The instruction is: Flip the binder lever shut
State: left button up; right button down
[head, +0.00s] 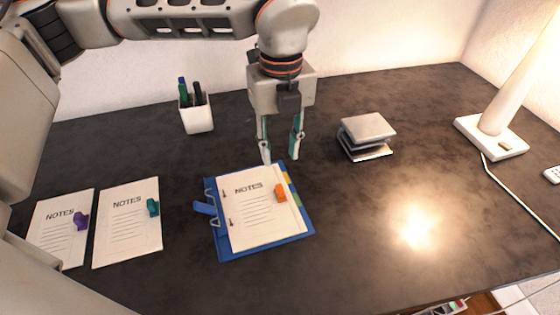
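A blue binder (307,223) lies open on the dark desk at centre, with a NOTES sheet (262,222) on it. A blue lever (205,207) sticks out past the binder's left edge, beside metal rings (214,222). My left gripper (281,158) points down over the binder's far edge, right of the lever. Its two fingers are apart with nothing between them. I cannot tell whether the fingertips touch the binder. My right gripper is not in the head view.
A pen cup (196,114) stands behind, a grey stack (367,134) right of the gripper, a white lamp base (491,137) farther right. The front right desk is clear.

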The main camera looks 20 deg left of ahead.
aim_at(198, 206)
jog(key=k, duration=1.5)
